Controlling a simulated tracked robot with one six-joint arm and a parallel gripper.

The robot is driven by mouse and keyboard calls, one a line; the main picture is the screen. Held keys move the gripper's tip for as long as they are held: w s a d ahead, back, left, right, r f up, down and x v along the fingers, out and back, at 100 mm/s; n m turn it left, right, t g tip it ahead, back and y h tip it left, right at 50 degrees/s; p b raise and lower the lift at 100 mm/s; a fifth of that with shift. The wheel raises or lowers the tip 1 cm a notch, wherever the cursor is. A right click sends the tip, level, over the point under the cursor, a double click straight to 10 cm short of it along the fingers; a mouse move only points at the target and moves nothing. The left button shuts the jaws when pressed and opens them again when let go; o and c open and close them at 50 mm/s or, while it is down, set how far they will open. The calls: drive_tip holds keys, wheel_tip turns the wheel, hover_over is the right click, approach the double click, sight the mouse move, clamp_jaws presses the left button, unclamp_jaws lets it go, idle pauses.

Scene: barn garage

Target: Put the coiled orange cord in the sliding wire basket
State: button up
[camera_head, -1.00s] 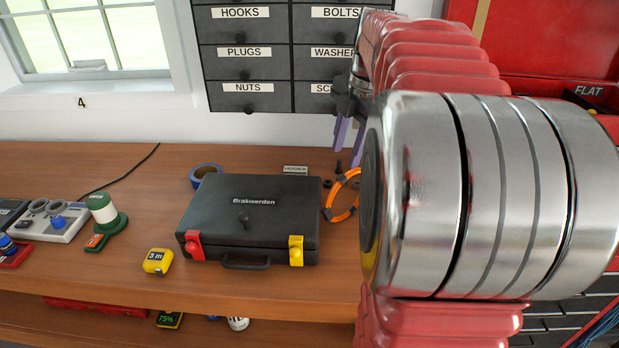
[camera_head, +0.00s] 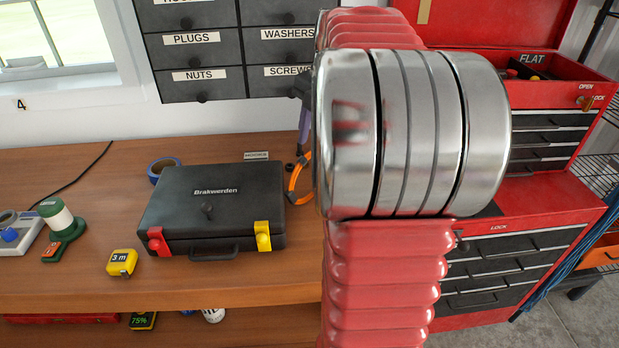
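The coiled orange cord (camera_head: 297,182) lies on the wooden bench, just right of the black case. Only its left arc shows; my silver and red arm hides the rest. My gripper (camera_head: 304,132) shows as a narrow purple-grey finger part left of the silver joint, above the cord in the picture. Most of it is hidden behind my arm, so its opening is unclear. Black wire shelving (camera_head: 592,150) stands at the far right edge; I cannot make out which part is the sliding basket.
The black Brakwerden case (camera_head: 212,208), blue tape (camera_head: 163,168) and yellow tape measure (camera_head: 122,262) sit on the bench (camera_head: 60,285). A red tool chest (camera_head: 560,215) stands right. Labelled drawers (camera_head: 225,50) hang above. An orange item (camera_head: 600,252) is at the right edge.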

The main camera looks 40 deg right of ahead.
sight(311, 153)
drive_tip(key=shift+w+f, duration=0.2)
drive_tip(key=shift+f, duration=0.9)
drive_tip(key=shift+w+f, duration=0.2)
drive_tip(key=shift+f, duration=0.85)
drive_tip(key=shift+w+a+f, duration=0.1)
drive_tip(key=shift+w+f, duration=0.1)
drive_tip(key=shift+f, duration=0.65)
drive_tip(key=shift+w+d+f, duration=0.1)
drive_tip(key=shift+w+f, duration=0.15)
drive_tip(key=shift+f, duration=0.6)
drive_tip(key=shift+w+a+f, duration=0.1)
drive_tip(key=shift+w+f, duration=0.1)
drive_tip(key=shift+f, duration=0.65)
drive_tip(key=shift+c, duration=0.2)
clamp_jaws()
